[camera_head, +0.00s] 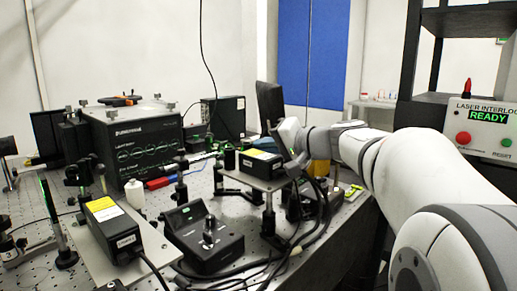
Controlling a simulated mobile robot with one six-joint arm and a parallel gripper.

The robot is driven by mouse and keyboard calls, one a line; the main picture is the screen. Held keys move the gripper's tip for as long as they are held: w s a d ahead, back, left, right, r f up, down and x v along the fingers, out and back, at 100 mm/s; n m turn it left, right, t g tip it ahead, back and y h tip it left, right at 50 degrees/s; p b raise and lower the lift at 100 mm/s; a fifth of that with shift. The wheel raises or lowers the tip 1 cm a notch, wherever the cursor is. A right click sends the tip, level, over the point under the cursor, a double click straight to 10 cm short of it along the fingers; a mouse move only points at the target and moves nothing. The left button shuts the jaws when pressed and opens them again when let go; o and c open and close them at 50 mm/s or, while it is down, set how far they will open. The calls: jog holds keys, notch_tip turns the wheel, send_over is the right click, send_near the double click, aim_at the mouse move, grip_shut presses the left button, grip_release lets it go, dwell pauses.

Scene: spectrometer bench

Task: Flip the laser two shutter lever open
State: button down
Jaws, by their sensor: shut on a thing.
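My gripper (281,146) is at the right end of a black laser box (260,163) with a yellow and white label, which sits on a raised plate at mid-table. The jaws are shut on a small part at that end, which appears to be the shutter lever; the fingers and wrist hide it, so its angle cannot be told. A second, similar laser box (120,230) lies on a plate at the front left. The box labels are too small to read, so I cannot tell which is laser two.
A black control box (204,240) with a knob stands in front, with cables (318,222) to its right. A large black instrument (134,145) stands behind. The interlock panel (486,128) at right reads READY. Posts crowd the perforated bench.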

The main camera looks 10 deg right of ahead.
jog(key=c, duration=1.6)
grip_release()
jog(key=p+v, duration=0.1)
jog(key=v, duration=0.6)
jog(key=shift+s+d, duration=0.25)
